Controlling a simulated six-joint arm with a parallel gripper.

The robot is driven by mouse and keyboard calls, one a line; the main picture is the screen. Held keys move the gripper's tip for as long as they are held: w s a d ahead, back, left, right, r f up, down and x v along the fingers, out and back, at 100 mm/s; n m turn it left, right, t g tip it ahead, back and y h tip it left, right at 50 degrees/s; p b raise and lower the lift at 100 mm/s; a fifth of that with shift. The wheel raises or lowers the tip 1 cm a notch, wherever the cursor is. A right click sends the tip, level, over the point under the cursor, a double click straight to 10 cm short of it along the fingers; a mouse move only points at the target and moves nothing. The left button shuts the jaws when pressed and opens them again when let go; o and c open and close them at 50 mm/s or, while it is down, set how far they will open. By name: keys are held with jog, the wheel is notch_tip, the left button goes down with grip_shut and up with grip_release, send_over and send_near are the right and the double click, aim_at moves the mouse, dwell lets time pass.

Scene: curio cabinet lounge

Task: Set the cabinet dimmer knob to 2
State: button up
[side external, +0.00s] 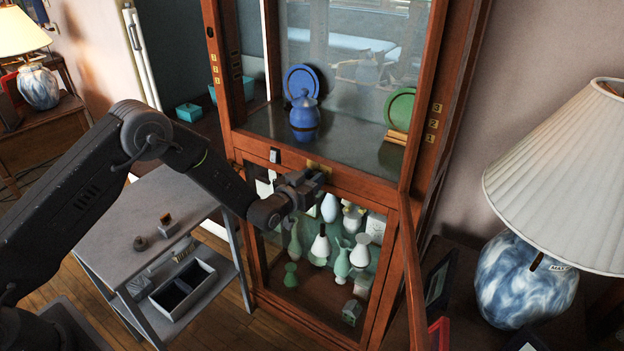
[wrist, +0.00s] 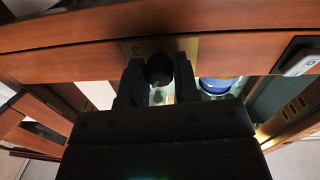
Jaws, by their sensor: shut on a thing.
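The dimmer knob (wrist: 159,69) is a dark round knob on a brass plate (wrist: 189,46) in the cabinet's wooden rail. In the wrist view it sits between the two fingers of my gripper (wrist: 159,80), which is shut on it. One numeral, looking like a 3, shows on the plate left of the knob. The other marks and the knob's pointer are hidden or too dark to read. In the side view my gripper (side external: 312,183) is at the rail, just below the brass plate (side external: 319,165), and hides the knob.
A white rocker switch (side external: 275,156) is on the rail left of the plate. The cabinet's lower part holds several pale vases (side external: 342,262). A blue lidded jar (side external: 304,117) stands on the shelf above. An open glass door frame (side external: 408,265) juts out right of my gripper.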

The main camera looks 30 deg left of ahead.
jog(key=m, duration=0.4)
jog(key=shift+m, duration=0.4)
dwell(0.4)
jog(key=o, duration=0.9)
jog(key=s, duration=0.9)
jog(key=s+r, duration=0.1)
jog(key=s, duration=0.4)
jog(key=shift+a, duration=0.2)
jog(key=shift+w, duration=0.1)
